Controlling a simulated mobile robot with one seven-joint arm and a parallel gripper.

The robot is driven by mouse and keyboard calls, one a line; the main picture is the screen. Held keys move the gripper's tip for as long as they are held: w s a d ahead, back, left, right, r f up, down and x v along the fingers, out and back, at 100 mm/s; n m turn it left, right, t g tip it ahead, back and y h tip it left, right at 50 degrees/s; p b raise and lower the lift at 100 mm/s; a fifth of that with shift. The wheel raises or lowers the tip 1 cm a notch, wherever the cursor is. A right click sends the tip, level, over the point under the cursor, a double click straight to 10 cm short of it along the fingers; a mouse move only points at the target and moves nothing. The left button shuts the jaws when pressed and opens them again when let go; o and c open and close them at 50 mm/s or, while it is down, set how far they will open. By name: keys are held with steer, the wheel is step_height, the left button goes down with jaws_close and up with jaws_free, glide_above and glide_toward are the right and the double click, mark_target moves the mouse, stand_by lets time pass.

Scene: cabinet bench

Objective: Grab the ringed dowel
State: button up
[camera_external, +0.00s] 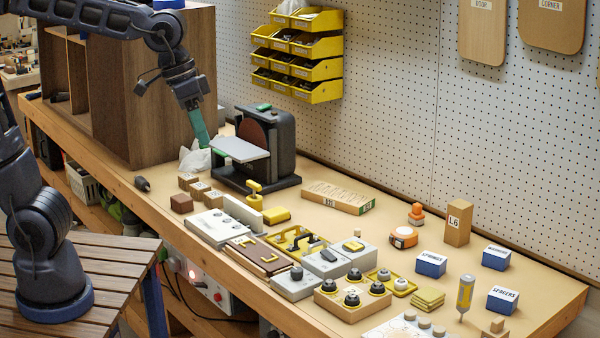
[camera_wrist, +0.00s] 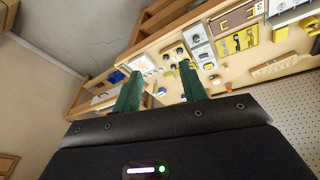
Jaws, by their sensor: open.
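My gripper (camera_external: 203,140) has green fingers and hangs high over the back left of the bench, beside the sander, empty. In the wrist view its two fingers (camera_wrist: 159,75) stand apart with nothing between them. Several short wooden dowels (camera_external: 424,323) stand on a pale board (camera_external: 385,330) at the bench's front edge, far from my gripper. The board is cut off by the picture's edge. I cannot tell which dowel has a ring. A small pale peg (camera_external: 357,232) stands near the middle.
A black sander (camera_external: 270,147) with a grey table is close to my gripper. A brown cabinet (camera_external: 150,85) stands behind it. Trays, knob blocks (camera_external: 352,300) and blue boxes (camera_external: 431,264) crowd the bench's right half. Yellow bins (camera_external: 298,55) hang on the pegboard.

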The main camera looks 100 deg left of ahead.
steer(key=w+a+f+n+g, duration=0.1)
steer(key=w+a+n, duration=0.1)
steer(key=w+a, duration=0.4)
steer(key=w+a+f+n, duration=0.2)
steer(key=w+a+n, duration=0.15)
steer(key=w, duration=0.35)
steer(key=n+g, duration=0.3)
steer(key=n, duration=0.7)
glide_above(357, 229)
step_height(357, 229, down, 28)
steer(key=shift+w+a+f, duration=0.1)
steer(key=shift+a+f, duration=0.05)
steer(key=shift+f, duration=0.1)
steer(key=shift+a+f, duration=0.1)
steer(key=shift+f, duration=0.15)
steer(key=f, duration=1)
steer(key=shift+d+f, duration=0.2)
steer(key=shift+f, duration=0.05)
steer(key=shift+c, duration=0.4)
jaws_close()
